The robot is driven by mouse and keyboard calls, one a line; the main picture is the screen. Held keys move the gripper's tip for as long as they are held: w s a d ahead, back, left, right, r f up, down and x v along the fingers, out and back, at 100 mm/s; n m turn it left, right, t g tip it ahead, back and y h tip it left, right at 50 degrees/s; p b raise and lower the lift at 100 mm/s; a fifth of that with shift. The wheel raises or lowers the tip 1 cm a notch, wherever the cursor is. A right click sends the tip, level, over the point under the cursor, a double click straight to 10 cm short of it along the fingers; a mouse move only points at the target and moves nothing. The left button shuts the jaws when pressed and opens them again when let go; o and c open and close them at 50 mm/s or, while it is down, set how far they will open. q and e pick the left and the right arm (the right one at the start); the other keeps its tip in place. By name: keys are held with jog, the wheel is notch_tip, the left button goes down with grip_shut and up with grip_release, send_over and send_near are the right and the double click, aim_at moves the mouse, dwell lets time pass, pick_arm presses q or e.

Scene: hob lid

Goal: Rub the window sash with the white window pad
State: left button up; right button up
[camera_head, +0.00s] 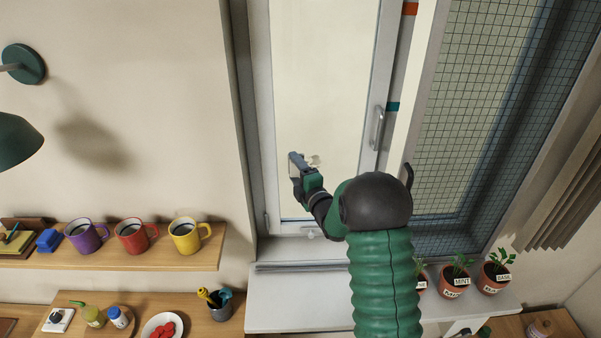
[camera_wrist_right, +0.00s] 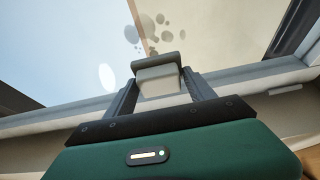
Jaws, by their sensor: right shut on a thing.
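The window sash (camera_head: 384,60) is a tall white frame with a pane (camera_head: 325,80) and a grey handle on its right side. Brownish grey smudges (camera_head: 315,160) mark the lower pane; they also show in the wrist view (camera_wrist_right: 150,28). My right gripper (camera_head: 298,172) is in front of the lower left pane, just left of the smudges. In the wrist view, its fingers (camera_wrist_right: 158,88) are shut on the white window pad (camera_wrist_right: 158,77), which has a grey edge. I cannot tell whether the pad touches the pane. My left gripper is out of view.
The white sill (camera_head: 290,312) lies below, with several potted herbs (camera_head: 455,283) at its right. A shelf at left bears purple, red and yellow mugs (camera_head: 185,236) and a blue block (camera_head: 48,240). A mesh screen (camera_head: 480,110) stands right of the sash. A green lamp (camera_head: 15,140) hangs far left.

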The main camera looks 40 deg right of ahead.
jog(key=shift+w+r, duration=0.1)
jog(key=shift+r, duration=0.85)
jog(key=shift+s+d+f+b, duration=0.1)
jog(key=shift+s+d+b, duration=0.6)
jog(key=shift+s+d, duration=0.7)
jog(key=shift+s+d+f+b, duration=0.1)
jog(key=shift+s+d+b, duration=0.6)
jog(key=shift+s+d, duration=0.65)
jog(key=shift+w+d, duration=0.15)
jog(key=shift+w, duration=0.1)
jog(key=b, duration=0.3)
send_near(316, 158)
jog(key=shift+w+a, duration=0.35)
jog(key=shift+a, duration=0.2)
jog(key=shift+w+a, duration=0.3)
jog(key=shift+a, duration=0.25)
